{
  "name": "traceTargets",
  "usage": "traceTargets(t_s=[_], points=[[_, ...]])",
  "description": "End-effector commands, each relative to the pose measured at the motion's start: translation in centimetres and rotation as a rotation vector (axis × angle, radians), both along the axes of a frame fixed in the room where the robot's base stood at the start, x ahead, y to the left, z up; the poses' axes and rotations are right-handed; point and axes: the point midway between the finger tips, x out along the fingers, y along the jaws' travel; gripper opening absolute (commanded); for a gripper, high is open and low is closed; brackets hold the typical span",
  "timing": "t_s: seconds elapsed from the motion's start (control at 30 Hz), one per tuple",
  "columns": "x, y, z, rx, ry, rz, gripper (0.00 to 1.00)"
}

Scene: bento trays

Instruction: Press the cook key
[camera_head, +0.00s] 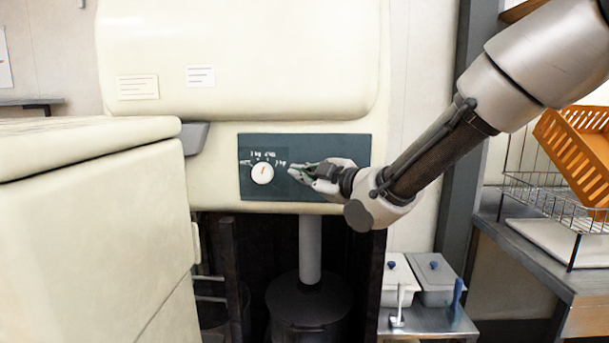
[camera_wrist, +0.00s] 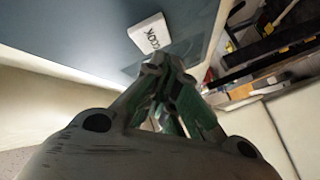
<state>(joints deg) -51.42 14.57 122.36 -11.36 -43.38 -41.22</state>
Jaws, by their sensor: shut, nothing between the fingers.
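The cook key (camera_wrist: 149,33) is a white rectangular key marked "COOK" on a dark blue-grey panel (camera_wrist: 85,30) in the wrist view. My gripper (camera_wrist: 168,65) is shut and empty, its tips close below the key in that view. I cannot tell whether they touch it. In the head view my gripper (camera_head: 292,172) is in front of the right part of the dark panel (camera_head: 345,143) and hides the key. A white round dial (camera_head: 262,173) with a red mark sits on the panel left of my gripper.
The panel is on a large cream machine (camera_head: 240,60). A cream cabinet (camera_head: 90,220) stands at the front left. A black pot (camera_head: 308,300) is under the machine. At right are an orange crate (camera_head: 570,150), a wire rack (camera_head: 545,200) and lidded containers (camera_head: 435,275).

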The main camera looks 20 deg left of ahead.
Motion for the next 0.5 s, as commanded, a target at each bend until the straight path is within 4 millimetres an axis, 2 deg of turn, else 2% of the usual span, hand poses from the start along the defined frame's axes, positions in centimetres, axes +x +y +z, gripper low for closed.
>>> traceTargets(t_s=[0.5], points=[[0.83,0.19,0.04,-0.001,-0.001,0.0,0.0]])
